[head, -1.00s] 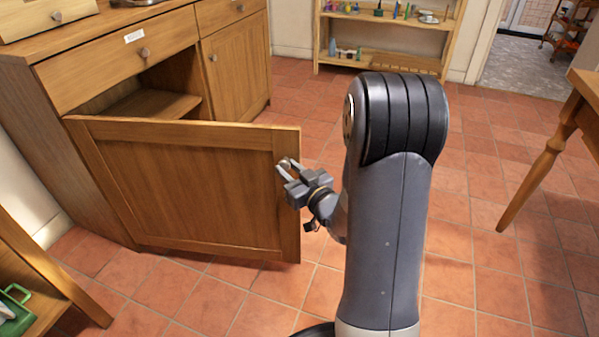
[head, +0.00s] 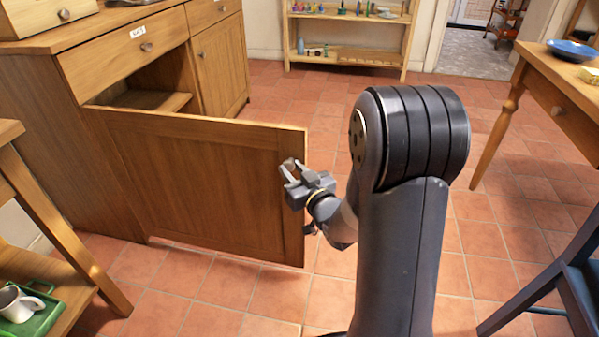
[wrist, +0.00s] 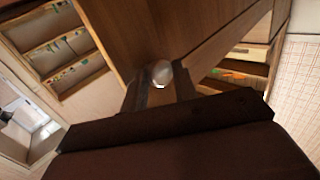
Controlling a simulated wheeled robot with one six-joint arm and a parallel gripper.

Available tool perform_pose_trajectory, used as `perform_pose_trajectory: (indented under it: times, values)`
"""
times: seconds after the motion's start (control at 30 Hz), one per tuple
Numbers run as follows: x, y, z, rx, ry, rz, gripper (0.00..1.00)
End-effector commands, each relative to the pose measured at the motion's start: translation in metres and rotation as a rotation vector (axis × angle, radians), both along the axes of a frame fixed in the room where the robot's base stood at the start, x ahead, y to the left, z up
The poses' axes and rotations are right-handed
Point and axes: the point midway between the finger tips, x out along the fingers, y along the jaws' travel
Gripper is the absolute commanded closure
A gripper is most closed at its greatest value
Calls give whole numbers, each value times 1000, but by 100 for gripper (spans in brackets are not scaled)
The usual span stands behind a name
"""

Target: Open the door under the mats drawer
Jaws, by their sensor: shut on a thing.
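The wooden door (head: 205,185) under the labelled drawer (head: 130,50) stands wide open, swung out from the cabinet toward me. The drawer is closed, with a small white label (head: 137,32) and a round knob (head: 147,47). My gripper (head: 291,170) is at the door's free edge, shut on the round door knob (head: 288,164). In the wrist view the knob (wrist: 162,72) sits between the two fingers, against the door panel (wrist: 150,30). An inner shelf (head: 150,100) shows in the opening above the door; the lower interior is hidden behind it.
A low wooden stand with a green tray (head: 35,315) and a white mug (head: 18,303) is at the lower left. A table with a blue plate (head: 572,50) is at the right, with a dark chair (head: 570,275) below it. Tiled floor (head: 470,235) is clear between.

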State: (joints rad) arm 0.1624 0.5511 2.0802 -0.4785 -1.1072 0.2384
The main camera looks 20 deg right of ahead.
Motion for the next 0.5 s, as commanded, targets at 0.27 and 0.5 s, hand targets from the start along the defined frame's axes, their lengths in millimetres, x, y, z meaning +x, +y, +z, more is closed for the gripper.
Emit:
perform_pose_trajectory:
  times: [0.27,0.5]
  values:
    - [2,18,5,-14,-19,52,100]
    - [2,18,5,-14,-19,52,69]
